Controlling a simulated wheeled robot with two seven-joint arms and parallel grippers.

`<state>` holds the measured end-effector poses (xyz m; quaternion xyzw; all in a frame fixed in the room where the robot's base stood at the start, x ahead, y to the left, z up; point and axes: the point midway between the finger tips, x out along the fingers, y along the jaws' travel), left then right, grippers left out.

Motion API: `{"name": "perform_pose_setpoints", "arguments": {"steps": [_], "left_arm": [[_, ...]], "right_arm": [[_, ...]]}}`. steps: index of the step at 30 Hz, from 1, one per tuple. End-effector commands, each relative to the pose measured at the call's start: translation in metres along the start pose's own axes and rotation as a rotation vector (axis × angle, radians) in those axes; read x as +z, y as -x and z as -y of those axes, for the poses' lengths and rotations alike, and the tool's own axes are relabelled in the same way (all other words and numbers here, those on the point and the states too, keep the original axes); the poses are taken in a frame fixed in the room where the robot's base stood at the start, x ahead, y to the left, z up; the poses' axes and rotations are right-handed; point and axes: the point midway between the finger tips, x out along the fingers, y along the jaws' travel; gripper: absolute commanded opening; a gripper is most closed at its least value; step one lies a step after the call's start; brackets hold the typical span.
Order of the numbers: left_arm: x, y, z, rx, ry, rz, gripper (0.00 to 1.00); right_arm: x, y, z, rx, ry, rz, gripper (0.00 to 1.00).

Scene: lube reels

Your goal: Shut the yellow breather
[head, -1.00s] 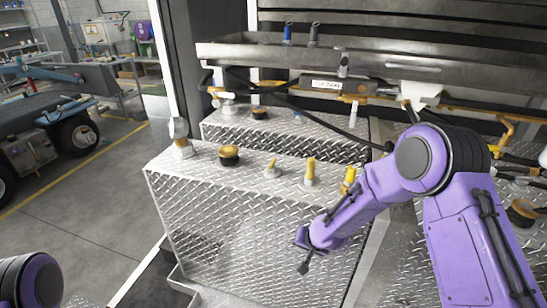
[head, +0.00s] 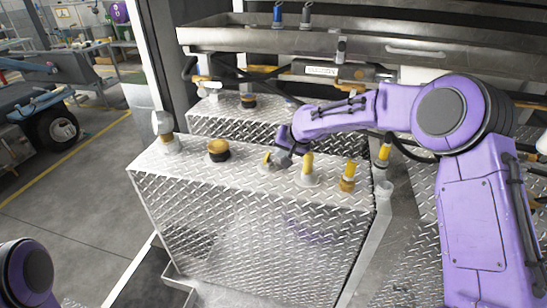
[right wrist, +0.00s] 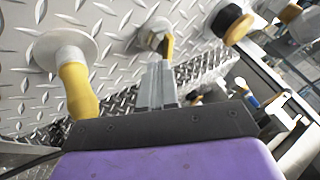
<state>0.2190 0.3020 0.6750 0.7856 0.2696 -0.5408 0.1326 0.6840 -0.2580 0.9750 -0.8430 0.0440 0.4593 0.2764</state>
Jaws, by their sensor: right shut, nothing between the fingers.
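The small fitting with a yellow flap (head: 266,158), which I take as the yellow breather, stands on the diamond-plate tank top (head: 190,158). In the right wrist view its yellow flap (right wrist: 168,45) sticks out from a round metal body; I cannot tell how far open it is. My right gripper (head: 277,162) is shut and empty beside this fitting. In the right wrist view its fingertips (right wrist: 158,68) are right at the flap; contact is not clear. My left gripper is outside the views.
A taller yellow-topped fitting (head: 307,166) stands just right of my right gripper, and another yellow fitting (head: 347,178) is farther right. A black-and-yellow cap (head: 218,150) and a pale filler post (head: 163,130) stand to the left. A metal tray (head: 360,48) runs behind.

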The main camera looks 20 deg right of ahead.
Motion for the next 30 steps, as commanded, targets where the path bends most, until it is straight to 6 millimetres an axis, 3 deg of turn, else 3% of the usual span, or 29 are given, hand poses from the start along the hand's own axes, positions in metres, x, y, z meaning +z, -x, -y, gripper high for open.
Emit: {"name": "perform_pose_setpoints", "arguments": {"steps": [6, 12, 30], "left_arm": [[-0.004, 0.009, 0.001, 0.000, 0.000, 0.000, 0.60], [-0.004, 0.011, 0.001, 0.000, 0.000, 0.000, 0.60], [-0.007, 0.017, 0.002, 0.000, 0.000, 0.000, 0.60]], "right_arm": [[0.000, -0.042, -0.001, 0.002, 0.000, 0.001, 0.00], [0.000, -0.061, -0.001, 0.002, 0.000, 0.000, 0.00], [0.001, -0.062, 0.001, 0.018, -0.027, -0.017, 0.00]]}}
